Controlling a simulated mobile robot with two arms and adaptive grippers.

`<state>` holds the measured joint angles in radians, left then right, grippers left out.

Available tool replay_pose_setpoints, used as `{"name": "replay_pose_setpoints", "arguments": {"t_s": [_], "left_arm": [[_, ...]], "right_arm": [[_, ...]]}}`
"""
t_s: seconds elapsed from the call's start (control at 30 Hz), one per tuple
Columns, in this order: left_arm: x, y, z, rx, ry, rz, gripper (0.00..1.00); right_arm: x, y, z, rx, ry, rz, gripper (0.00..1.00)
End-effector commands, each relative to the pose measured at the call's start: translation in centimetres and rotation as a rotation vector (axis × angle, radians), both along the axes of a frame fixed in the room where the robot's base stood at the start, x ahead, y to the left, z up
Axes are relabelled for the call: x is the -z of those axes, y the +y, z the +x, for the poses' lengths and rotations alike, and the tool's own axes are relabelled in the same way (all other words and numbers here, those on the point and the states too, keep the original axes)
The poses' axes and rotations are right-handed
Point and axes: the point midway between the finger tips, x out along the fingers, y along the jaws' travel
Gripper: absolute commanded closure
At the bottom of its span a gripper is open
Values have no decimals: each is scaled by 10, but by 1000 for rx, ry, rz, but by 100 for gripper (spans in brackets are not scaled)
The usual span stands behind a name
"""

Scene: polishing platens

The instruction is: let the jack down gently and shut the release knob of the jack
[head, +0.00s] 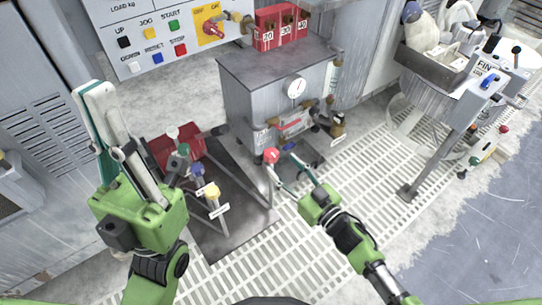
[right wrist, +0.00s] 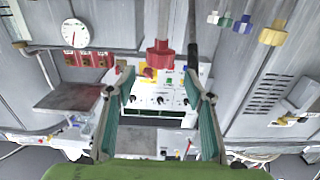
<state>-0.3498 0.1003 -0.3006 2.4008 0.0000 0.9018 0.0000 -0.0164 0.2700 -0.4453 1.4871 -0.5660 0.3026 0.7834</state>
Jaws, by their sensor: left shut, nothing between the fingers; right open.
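A red knob (head: 271,155) shows at the fingertips of my right gripper (head: 281,161) in the head view. A red body (head: 166,150), perhaps part of the jack, sits left on the dark floor plate; which knob is the release is unclear. My left gripper (head: 98,92) is shut and empty, raised at the left.
White, green, blue and yellow (head: 212,192) knobs stand in a row on the dark plate (head: 245,205). A grey cabinet with a gauge (head: 297,88) stands behind. A button panel (head: 155,40) is at upper left. Floor grating (head: 330,240) lies at front right.

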Motion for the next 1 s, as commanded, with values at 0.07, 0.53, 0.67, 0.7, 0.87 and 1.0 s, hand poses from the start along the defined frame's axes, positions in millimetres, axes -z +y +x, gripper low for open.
{"name": "replay_pose_setpoints", "arguments": {"t_s": [0.07, 0.53, 0.67, 0.7, 0.87, 1.0], "left_arm": [[10, 0, 0, 0, 1, 0, 100], [11, -1, 3, -2, -33, 5, 100], [10, -2, 3, -2, -34, 5, 100], [10, -2, 3, -2, -34, 5, 100], [10, -2, 3, -1, -34, 5, 100], [10, -2, 3, -1, -34, 5, 100]], "right_arm": [[2, 11, 15, -1, -4, 2, 52], [1, 42, 58, 1, 1, 0, 52], [1, 42, 58, 1, 3, 0, 52], [1, 42, 58, 1, 2, 0, 52], [1, 42, 58, 1, 1, 0, 73], [1, 42, 58, 1, 1, 0, 91]]}}
